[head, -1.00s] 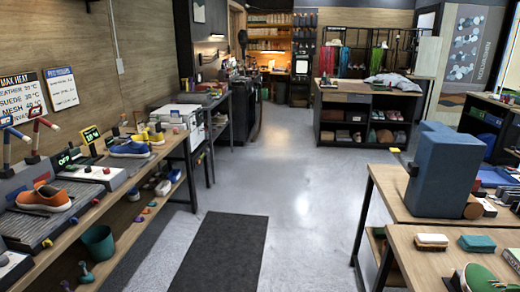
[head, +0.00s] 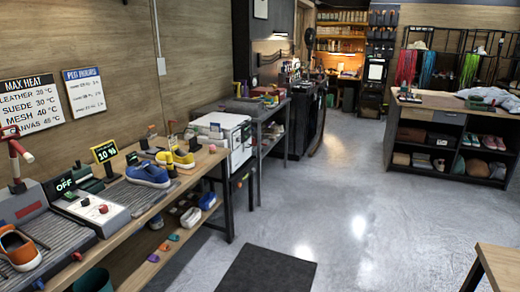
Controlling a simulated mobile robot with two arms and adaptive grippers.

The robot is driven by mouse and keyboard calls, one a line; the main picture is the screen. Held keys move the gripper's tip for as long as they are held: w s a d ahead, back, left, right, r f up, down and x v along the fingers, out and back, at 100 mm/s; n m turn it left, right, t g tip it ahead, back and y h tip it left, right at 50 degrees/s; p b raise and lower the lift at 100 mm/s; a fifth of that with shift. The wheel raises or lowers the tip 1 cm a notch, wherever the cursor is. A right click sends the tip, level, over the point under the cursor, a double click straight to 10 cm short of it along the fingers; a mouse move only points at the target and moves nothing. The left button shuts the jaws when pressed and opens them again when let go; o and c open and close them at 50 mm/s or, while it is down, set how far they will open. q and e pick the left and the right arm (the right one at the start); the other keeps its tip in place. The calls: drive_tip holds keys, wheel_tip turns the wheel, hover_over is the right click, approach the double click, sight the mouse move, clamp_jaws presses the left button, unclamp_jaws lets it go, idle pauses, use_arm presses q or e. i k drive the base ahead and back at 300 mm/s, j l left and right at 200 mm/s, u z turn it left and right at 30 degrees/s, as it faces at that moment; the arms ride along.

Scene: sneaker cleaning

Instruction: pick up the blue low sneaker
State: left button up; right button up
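A blue low sneaker (head: 148,174) with a pale sole stands on the left workbench (head: 118,221), on a grey ribbed pad. Neither of my grippers shows in the head view.
A control box with an OFF display (head: 65,183) stands between the two pads. Several small shoes lie on the shelf below, with a teal bin (head: 93,281) in front. The floor (head: 330,215) right of the bench is clear around a dark mat (head: 267,270).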

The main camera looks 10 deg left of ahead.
sight(148, 174)
drive_tip(key=i+u, duration=0.3)
drive_tip(key=i, duration=0.6)
drive_tip(key=i+l+u, duration=0.15)
drive_tip(key=i+u, duration=0.15)
drive_tip(key=i, duration=0.6)
